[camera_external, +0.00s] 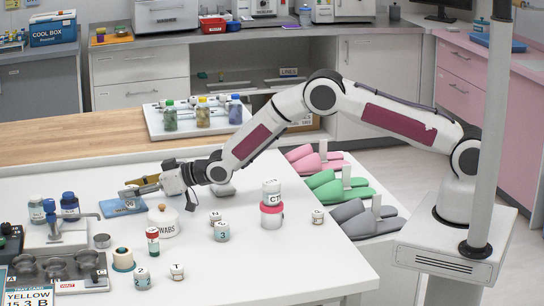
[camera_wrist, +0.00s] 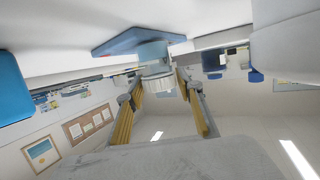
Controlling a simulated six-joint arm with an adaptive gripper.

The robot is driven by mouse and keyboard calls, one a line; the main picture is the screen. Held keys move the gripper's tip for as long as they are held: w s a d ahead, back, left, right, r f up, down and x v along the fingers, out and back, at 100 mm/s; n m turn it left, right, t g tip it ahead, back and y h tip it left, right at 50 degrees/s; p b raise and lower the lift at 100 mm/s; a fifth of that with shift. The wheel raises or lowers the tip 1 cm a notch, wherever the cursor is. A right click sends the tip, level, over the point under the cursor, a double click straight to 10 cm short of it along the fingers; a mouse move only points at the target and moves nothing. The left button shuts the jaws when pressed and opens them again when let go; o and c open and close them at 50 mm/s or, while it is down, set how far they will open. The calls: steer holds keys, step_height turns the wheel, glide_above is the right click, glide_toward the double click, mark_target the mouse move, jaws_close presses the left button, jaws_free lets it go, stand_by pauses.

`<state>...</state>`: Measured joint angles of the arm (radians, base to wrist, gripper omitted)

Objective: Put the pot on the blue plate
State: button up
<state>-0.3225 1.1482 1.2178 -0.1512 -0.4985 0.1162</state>
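The blue plate (camera_external: 122,208) lies flat at the left of the white table. It shows in the wrist view (camera_wrist: 118,42), where the table appears at the top of the picture. A small pale pot (camera_wrist: 156,74) with a ribbed white lid is at the plate, lid away from it. My gripper (camera_external: 140,191) reaches in low and level from the right. I cannot tell whether the pot's base touches the plate. The fingers partly hide it in the external view.
A white jar marked SWABS (camera_external: 163,222) stands close in front of my gripper. Blue-capped bottles (camera_external: 70,206) stand left of the plate. A tray of bottles (camera_external: 200,122) is behind my arm. Small labelled jars (camera_external: 221,231) stand near the middle; the right front is clear.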

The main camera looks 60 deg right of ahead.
steer(key=shift+o, duration=0.2)
steer(key=shift+r, duration=0.2)
steer(key=shift+s, duration=0.1)
steer(key=v, duration=1.2)
stand_by(0.7)
stand_by(0.7)
